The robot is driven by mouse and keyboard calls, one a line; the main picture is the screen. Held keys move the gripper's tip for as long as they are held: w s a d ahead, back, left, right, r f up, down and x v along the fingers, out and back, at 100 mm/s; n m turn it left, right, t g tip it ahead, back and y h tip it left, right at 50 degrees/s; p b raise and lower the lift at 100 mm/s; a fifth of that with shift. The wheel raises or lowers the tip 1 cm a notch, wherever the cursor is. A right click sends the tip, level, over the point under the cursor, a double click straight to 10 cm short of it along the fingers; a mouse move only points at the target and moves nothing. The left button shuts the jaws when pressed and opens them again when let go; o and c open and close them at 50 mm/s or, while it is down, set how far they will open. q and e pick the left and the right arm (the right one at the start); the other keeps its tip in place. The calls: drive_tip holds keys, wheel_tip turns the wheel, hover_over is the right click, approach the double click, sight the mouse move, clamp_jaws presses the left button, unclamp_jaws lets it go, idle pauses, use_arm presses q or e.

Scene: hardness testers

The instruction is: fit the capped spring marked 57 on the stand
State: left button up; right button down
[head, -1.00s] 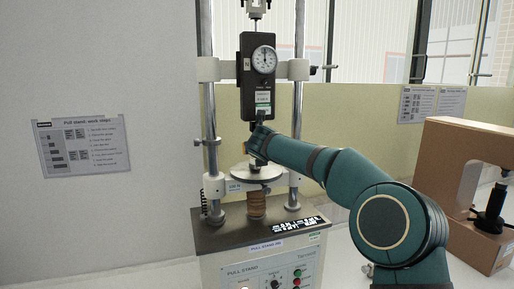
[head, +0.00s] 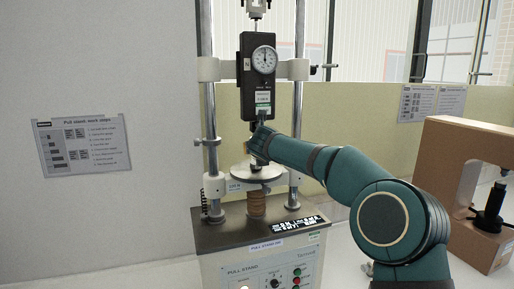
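The pull stand (head: 262,232) stands in the middle, with two upright columns and a black force gauge (head: 258,85) between them. My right arm comes in from the right. Its gripper (head: 258,150) is between the columns, below the gauge and just above the stand's round plate (head: 257,173). The gripper is seen from behind and is small, so its fingers and anything between them are hidden. I cannot make out a capped spring or a mark 57. A brown ribbed column (head: 256,205) shows under the plate. My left gripper is not in view.
A brown C-shaped tester (head: 455,180) stands at the right, beyond my arm. A work-steps sheet (head: 83,145) is on the left wall, and more sheets (head: 432,103) hang at the right. The pale bench is bare left of the stand.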

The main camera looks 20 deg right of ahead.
drive_tip(key=shift+f, duration=0.25)
idle(0.6)
drive_tip(key=shift+f+p, duration=0.25)
drive_tip(key=shift+p, duration=0.45)
idle(1.9)
drive_tip(key=shift+c, duration=0.7)
unclamp_jaws()
drive_tip(key=shift+r, duration=0.1)
drive_tip(key=shift+s, duration=0.15)
drive_tip(key=shift+s+a+b, duration=0.2)
drive_tip(key=shift+s+b, duration=0.7)
drive_tip(key=shift+s, duration=0.15)
drive_tip(key=shift+s+a+b, duration=0.2)
drive_tip(key=shift+s+b, duration=0.45)
drive_tip(key=shift+s, duration=0.5)
drive_tip(key=shift+s+a+b, duration=0.2)
drive_tip(key=shift+s+b, duration=0.45)
drive_tip(key=shift+s, duration=0.45)
